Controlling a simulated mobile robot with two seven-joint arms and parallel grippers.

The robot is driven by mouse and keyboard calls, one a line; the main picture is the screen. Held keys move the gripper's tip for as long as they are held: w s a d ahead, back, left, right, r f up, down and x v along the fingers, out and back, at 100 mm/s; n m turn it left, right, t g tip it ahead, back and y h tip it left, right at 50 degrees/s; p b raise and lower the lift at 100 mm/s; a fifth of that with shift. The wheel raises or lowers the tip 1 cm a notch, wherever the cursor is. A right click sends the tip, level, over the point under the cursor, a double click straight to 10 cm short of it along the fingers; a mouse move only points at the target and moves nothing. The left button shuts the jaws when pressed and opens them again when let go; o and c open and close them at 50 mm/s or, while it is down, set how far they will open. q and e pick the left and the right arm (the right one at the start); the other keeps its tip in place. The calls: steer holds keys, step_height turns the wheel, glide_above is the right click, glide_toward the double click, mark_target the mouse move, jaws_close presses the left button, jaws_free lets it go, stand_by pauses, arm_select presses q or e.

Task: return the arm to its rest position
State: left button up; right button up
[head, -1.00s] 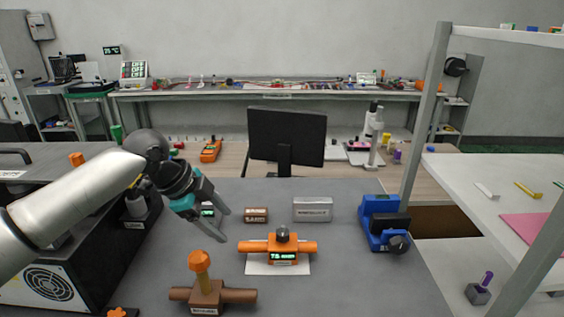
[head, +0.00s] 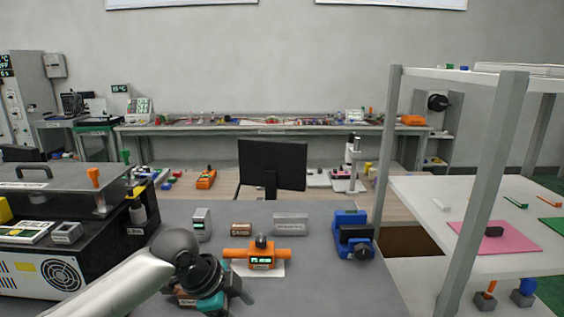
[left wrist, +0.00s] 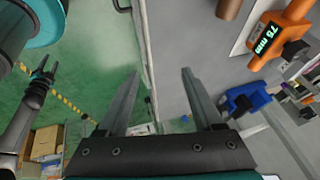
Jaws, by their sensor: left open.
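My left arm reaches in from the bottom left in the head view. Its dark and teal left gripper (head: 238,296) is low over the front of the grey table (head: 330,285) and partly cut off by the frame. In the left wrist view the two fingers of the left gripper (left wrist: 158,74) are spread with nothing between them. They hang over the table edge and green floor. The orange fixture with a lit display (head: 258,254) sits on a white sheet beyond the gripper. It also shows at upper right in the left wrist view (left wrist: 275,35).
A blue fixture (head: 352,236) stands at the table's right, and small labelled blocks (head: 291,223) stand behind the orange one. A black machine (head: 100,255) is at left. A grey post (head: 482,190) and white shelf (head: 420,195) are at right. A monitor (head: 272,164) stands behind.

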arm_select(q)
steer(key=s+d+f+n, duration=0.45)
steer(key=s+f, duration=0.25)
steer(key=s, duration=0.4)
steer(key=s+a+f+n+y, duration=0.4)
steer(key=s+a+n+y, duration=0.1)
steer(key=s+a+n, duration=0.85)
step_height(320, 180, down, 21)
steer(key=s+m, duration=0.2)
steer(key=s, duration=0.1)
steer(key=s+a+f+g, duration=0.1)
steer(key=s+a+f, duration=0.1)
steer(key=s+f, duration=1.2)
steer(key=shift+s+a+f+g, duration=0.2)
steer(key=shift+s+a+g, duration=0.15)
steer(key=shift+s, duration=0.35)
arm_select(e)
steer(key=shift+s, duration=0.85)
